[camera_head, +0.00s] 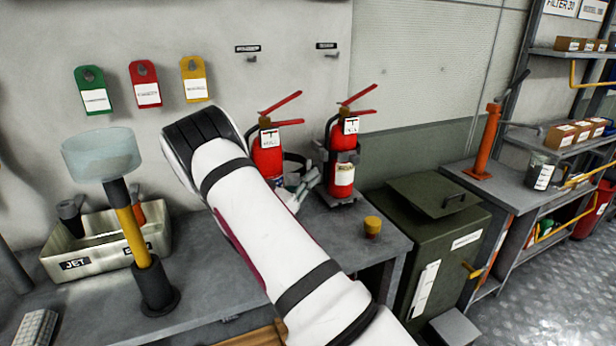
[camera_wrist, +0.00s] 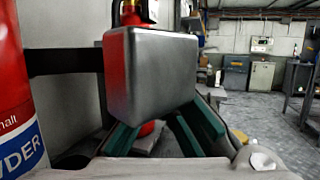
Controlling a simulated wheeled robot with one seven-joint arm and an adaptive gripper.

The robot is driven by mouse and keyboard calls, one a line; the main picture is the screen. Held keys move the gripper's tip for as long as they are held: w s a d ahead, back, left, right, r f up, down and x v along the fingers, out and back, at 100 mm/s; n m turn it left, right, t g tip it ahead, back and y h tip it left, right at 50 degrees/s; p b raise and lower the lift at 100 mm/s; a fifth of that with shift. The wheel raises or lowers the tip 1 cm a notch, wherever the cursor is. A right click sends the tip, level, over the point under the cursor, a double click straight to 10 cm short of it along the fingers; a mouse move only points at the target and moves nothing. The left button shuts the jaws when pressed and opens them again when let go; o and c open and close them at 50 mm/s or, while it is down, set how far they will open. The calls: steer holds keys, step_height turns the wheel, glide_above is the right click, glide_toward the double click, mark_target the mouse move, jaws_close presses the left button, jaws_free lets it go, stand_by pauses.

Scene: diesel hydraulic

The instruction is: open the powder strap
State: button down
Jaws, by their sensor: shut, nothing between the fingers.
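Two red fire extinguishers hang by the wall above the bench: a left one (camera_head: 267,152) and a right one (camera_head: 341,178). In the wrist view a red cylinder (camera_wrist: 14,85) at the left edge carries a partly cut label ending in "WDER". A dark strap (camera_head: 294,157) shows at the left extinguisher's right side; a dark band (camera_wrist: 66,60) also shows beside the cylinder. A grey metal block (camera_wrist: 155,75) fills the wrist view's middle, hiding much behind it. My gripper (camera_head: 305,182) is shut and empty, just right of the left extinguisher; its green fingers (camera_wrist: 165,130) reach below the block. Contact is unclear.
A yellow-capped pot (camera_head: 372,227) stands near the bench's right end. A green cabinet (camera_head: 430,245) stands right of it. My arm hides part of the bench.

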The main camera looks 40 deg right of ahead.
mark_target(321, 172)
steer(key=d+n+t+p, duration=0.1)
steer(key=t, duration=0.1)
steer(key=d+n+t+p, duration=0.1)
steer(key=d+t, duration=0.1)
steer(key=shift+r+n+t+y, duration=0.1)
steer(key=shift+n+t+y, duration=0.2)
steer(key=shift+t+y, duration=0.1)
steer(key=shift+w+d+p, duration=0.3)
steer(key=shift+d+p, duration=0.05)
steer(key=shift+d, duration=0.45)
